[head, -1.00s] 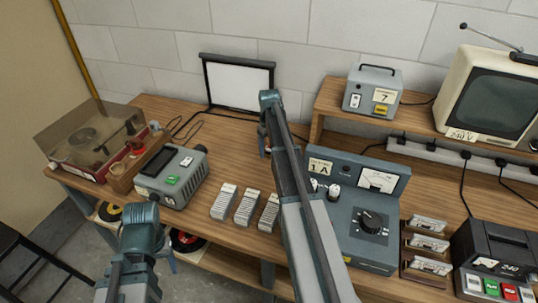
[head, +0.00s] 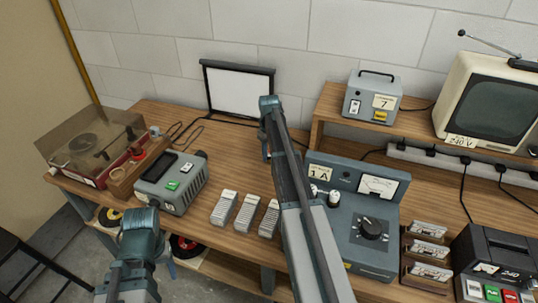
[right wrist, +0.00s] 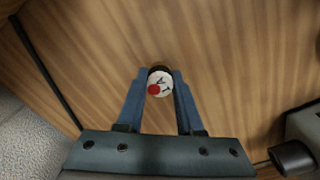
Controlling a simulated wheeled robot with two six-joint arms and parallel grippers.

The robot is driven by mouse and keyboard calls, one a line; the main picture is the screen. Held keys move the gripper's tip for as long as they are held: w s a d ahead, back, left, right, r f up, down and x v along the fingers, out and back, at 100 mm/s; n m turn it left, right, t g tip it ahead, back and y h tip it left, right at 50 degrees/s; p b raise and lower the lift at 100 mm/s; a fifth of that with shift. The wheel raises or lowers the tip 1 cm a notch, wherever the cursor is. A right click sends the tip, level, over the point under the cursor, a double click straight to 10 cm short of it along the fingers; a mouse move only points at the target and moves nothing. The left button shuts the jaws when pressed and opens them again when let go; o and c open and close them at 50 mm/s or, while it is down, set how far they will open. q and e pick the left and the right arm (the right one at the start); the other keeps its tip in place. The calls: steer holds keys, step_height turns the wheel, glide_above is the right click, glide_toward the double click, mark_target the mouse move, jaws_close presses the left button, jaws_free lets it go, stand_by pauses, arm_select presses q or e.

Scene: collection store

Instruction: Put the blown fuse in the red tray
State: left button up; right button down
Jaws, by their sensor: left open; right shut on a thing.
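My right gripper (right wrist: 159,88) is shut on a small cylinder that looks like a fuse (right wrist: 162,78). It has a pale end with dark marks and a red dot, and a dark body behind. In the right wrist view it is between the fingertips above bare wood. In the head view my right gripper (head: 265,147) hangs over the bench in front of the white panel; the fuse is too small to make out there. My left gripper (head: 142,225) is low in front of the bench, apart from the objects; its fingers are mostly hidden. I cannot make out a red tray.
A grey tester (head: 170,182), a record player (head: 95,150) and a wooden holder with red round parts (head: 130,172) stand at the left. Pale ribbed blocks (head: 224,208) lie mid-bench. A blue-grey meter unit (head: 362,225) stands right, partly behind my right arm.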

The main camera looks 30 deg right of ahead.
mark_target(269, 153)
steer(key=shift+r+p, duration=1.1)
steer(key=shift+r, duration=0.05)
steer(key=shift+s+a+r+p, duration=0.1)
steer(key=shift+s+r+p, duration=0.15)
steer(key=shift+r+p, duration=0.5)
steer(key=s+a, duration=0.2)
steer(key=s, duration=0.2)
steer(key=s+a, duration=0.3)
steer(key=s, duration=0.2)
steer(key=s+a+r+p, duration=0.1)
steer(key=s+a, duration=0.2)
steer(key=s, duration=0.1)
steer(key=shift+s, duration=0.15)
